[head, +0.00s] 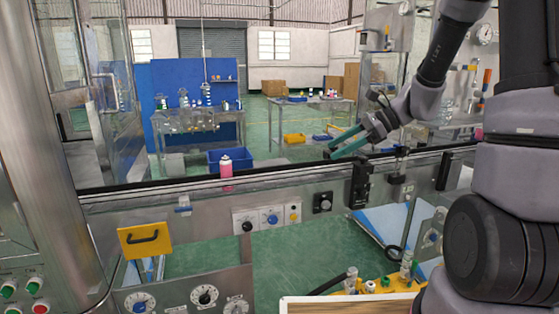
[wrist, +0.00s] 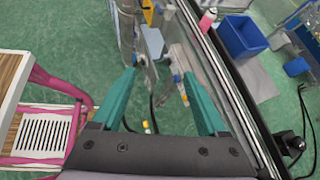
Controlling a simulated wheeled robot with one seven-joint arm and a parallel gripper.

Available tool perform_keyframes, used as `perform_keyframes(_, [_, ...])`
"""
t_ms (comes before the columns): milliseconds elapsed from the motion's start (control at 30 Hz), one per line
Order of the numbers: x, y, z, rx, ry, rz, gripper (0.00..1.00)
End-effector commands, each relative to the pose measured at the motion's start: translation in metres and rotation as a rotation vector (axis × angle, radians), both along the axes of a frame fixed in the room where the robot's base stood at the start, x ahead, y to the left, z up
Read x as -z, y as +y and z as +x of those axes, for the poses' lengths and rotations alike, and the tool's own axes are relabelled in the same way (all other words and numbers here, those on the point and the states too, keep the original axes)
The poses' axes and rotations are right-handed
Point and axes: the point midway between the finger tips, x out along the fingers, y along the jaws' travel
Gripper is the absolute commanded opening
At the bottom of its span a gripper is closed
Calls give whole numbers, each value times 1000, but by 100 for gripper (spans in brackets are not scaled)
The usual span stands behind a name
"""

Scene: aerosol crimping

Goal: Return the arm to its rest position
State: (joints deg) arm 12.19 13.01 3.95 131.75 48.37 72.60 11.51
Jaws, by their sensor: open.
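My gripper (head: 350,144) is in the upper right of the head view, above the long metal rail of the line. Its two teal fingers show in the wrist view (wrist: 160,95), spread wide with nothing between them. A pink can with a pale top (head: 226,169) stands upright on the rail, well to the left of my gripper. The can also shows at the top of the wrist view (wrist: 208,18), apart from the fingers.
The metal rail (head: 130,198) crosses the head view. Behind are a blue bin (head: 231,159) and a bench with glassware (head: 200,118). A yellow flap with a handle (head: 145,240) is at front left.

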Motion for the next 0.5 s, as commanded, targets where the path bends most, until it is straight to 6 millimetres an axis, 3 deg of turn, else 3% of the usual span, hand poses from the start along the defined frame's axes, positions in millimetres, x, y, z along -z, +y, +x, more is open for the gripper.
perform_keyframes(100, [-30,-3,-34,-148,-172,-163,76])
perform_keyframes(500, [-100,-48,-127,-560,-721,-732,76])
